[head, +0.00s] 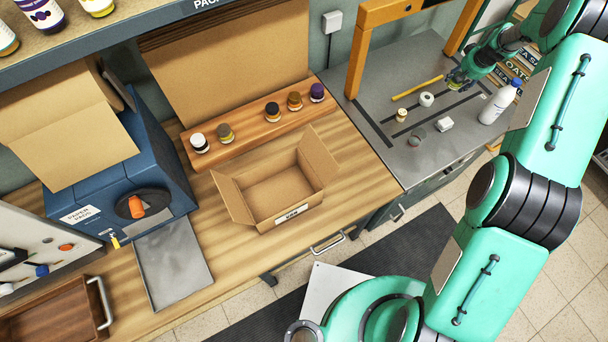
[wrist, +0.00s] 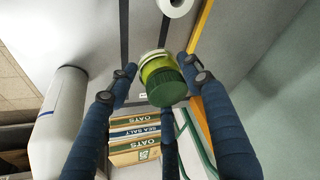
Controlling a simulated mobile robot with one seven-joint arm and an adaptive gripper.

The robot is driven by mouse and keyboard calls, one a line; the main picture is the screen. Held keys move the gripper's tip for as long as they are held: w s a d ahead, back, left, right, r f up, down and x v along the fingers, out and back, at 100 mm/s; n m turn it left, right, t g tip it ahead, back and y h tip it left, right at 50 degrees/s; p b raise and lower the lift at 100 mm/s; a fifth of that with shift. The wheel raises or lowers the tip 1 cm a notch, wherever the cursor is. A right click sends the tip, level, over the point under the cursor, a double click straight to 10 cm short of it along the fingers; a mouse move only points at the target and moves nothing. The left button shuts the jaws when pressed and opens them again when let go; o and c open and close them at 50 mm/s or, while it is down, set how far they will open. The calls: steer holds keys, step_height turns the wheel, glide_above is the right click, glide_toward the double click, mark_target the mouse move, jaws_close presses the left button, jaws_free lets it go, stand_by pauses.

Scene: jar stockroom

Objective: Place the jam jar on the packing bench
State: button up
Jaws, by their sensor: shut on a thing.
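My gripper (head: 457,80) is over the grey worktop at the upper right of the head view. In the wrist view, my gripper's (wrist: 161,72) blue fingers close around a small jar (wrist: 157,66) with yellow-green contents and a dark green lid. Its label does not show, so I cannot tell that it is jam. In the head view the jar is mostly hidden by the gripper. The packing bench (head: 345,165) is the wooden top at the centre and left, well away from my gripper. I cannot tell whether the jar touches the worktop.
An open cardboard box (head: 284,187) and a wooden rack (head: 248,138) with several jars stand on the bench.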

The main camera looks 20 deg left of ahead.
steer(key=s+a+n+g+y, duration=0.15)
steer(key=s+a+n, duration=0.4)
steer(key=a, duration=0.75)
steer(key=s+a+n+y, duration=0.2)
steer(key=s+a+n, duration=0.3)
steer(key=a, duration=0.9)
steer(key=s+a+n+g+b, duration=0.1)
steer(key=s+a+n+g, duration=0.3)
steer(key=s+a+n, duration=0.6)
steer(key=s+a, duration=1.2)
steer(key=shift+s+a+r+b, duration=0.25)
steer(key=shift+a+b, duration=0.1)
steer(key=shift+f, duration=0.1)
steer(key=shift+f, duration=3.05)
steer(key=shift+f, duration=1.9)
